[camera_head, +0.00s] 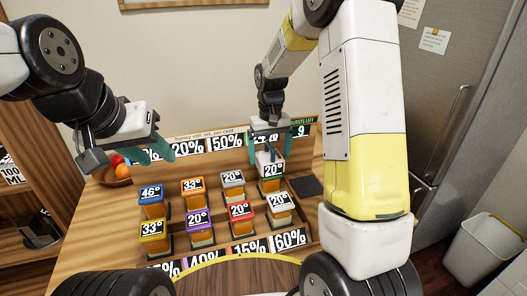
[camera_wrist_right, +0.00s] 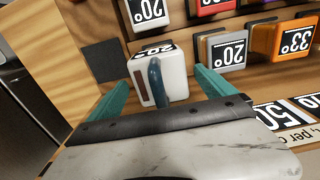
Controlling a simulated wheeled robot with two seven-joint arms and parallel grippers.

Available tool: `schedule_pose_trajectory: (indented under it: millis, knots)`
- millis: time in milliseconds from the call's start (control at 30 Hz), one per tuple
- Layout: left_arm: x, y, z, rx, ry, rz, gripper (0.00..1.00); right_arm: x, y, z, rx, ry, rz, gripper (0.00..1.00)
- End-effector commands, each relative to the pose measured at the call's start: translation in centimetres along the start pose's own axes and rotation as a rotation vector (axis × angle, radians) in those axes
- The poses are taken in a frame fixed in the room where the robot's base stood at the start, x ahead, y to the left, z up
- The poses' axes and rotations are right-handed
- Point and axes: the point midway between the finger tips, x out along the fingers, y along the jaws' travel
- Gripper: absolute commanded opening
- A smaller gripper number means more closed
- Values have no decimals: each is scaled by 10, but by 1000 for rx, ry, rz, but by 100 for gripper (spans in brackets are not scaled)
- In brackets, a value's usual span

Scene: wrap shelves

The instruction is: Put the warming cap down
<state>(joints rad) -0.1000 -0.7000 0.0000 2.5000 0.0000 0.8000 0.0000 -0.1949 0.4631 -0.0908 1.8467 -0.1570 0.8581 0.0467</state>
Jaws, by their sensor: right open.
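The warming cap looks like the white block (camera_wrist_right: 143,78) with a blue handle (camera_wrist_right: 156,80) and a 20° label. In the head view the white cap (camera_head: 266,158) appears to sit on the amber jar (camera_head: 269,186) at the right end of the back row. My right gripper (camera_head: 267,150) is open over it, with one teal finger on each side; the wrist view shows gaps between fingers and cap. My left gripper (camera_head: 152,154) hangs empty over the left of the table, its teal fingers apart.
Several jars with coloured, labelled caps stand in two rows, including a grey-capped one (camera_head: 233,181) close to the right gripper. A dark square pad (camera_head: 307,186) lies to the right. A board with percentage cards (camera_head: 222,142) stands behind; a fruit bowl (camera_head: 116,175) is at left.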

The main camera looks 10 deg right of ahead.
Motion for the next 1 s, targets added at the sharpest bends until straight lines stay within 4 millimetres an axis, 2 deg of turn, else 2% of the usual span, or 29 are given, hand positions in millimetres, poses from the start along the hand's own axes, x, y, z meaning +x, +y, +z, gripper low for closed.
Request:
schedule_pose_trajectory:
  millis: [100,300,533,633,767,900,1000]
  knots:
    - [0,0,0,0,0,0,36,-29,0,-1,0,6,0,94]
    - [0,0,0,0,0,0,36,-68,0,0,0,4,-1,94]
    - [0,0,0,0,0,0,36,-93,0,1,1,4,-2,94]
    - [0,0,0,0,0,0,36,-106,1,10,6,26,-11,94]
    - [0,0,0,0,0,0,36,-136,4,42,23,102,-38,94]
    - [0,0,0,0,0,0,36,-169,4,92,46,216,-75,94]
    - [0,0,0,0,0,0,36,-183,2,130,62,297,-97,94]
